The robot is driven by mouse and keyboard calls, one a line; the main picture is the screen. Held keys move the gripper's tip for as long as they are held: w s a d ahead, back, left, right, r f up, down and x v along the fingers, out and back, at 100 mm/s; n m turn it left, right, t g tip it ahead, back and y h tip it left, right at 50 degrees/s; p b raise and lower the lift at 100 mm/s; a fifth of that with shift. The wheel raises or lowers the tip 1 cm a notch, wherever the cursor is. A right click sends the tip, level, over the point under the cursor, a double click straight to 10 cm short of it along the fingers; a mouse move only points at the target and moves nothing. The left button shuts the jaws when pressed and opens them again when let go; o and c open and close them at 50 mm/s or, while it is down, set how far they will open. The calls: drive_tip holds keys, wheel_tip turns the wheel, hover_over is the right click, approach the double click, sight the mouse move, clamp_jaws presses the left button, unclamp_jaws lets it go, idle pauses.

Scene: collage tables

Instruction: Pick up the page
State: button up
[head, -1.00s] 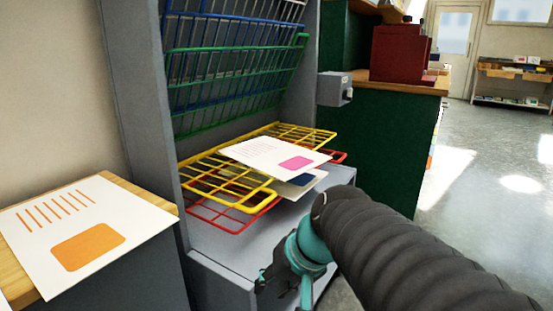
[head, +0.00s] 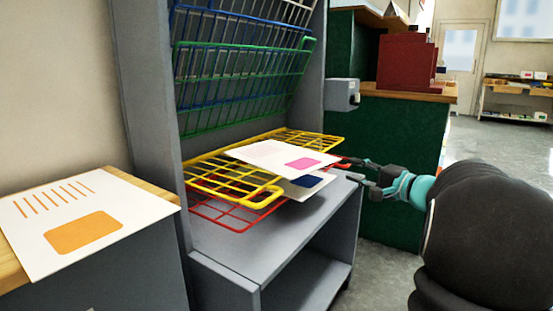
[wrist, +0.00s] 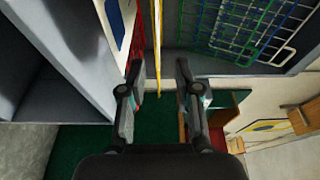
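A white page with a pink block (head: 270,154) lies on the yellow wire shelf (head: 262,195) of the grey rack, its right end jutting past the shelf. A second page with a dark blue block (head: 307,186) lies just below, on the red wire shelf (head: 235,218). My gripper (head: 354,170) is level with these shelves, just right of the pink-block page. In the wrist view, my gripper (wrist: 160,78) is open, with the yellow shelf (wrist: 157,45) seen edge-on between its fingers. The blue-block page (wrist: 126,22) shows left of it. I cannot tell whether the fingers touch anything.
A page with an orange block (head: 84,231) lies on a wooden-topped cabinet at left. Green and blue wire shelves (head: 245,85) are tilted up above. A grey ledge (head: 270,255) is below the shelves. A green counter (head: 400,130) stands behind my gripper, with open floor at right.

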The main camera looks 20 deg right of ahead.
sight(321, 160)
drive_tip(key=x, duration=1.2)
drive_tip(key=shift+a+f, duration=0.2)
clamp_jaws()
